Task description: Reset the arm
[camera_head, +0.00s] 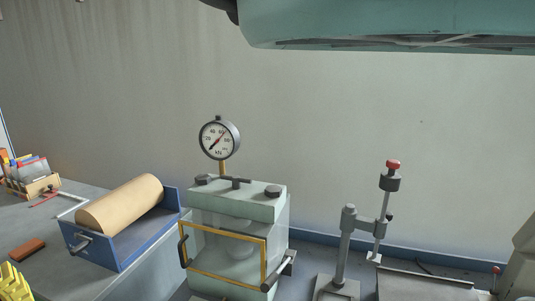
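My gripper is not in view. No part that I can clearly tell as my arm shows in the head view.
A pale green chamber (205,222) with a pressure gauge (220,138) stands at centre. Left are a blue tray (127,257) bearing a tan roll (122,204), and a reddish block (27,249). A red-topped stand (345,246) is right. A teal housing (380,22) overhangs the top.

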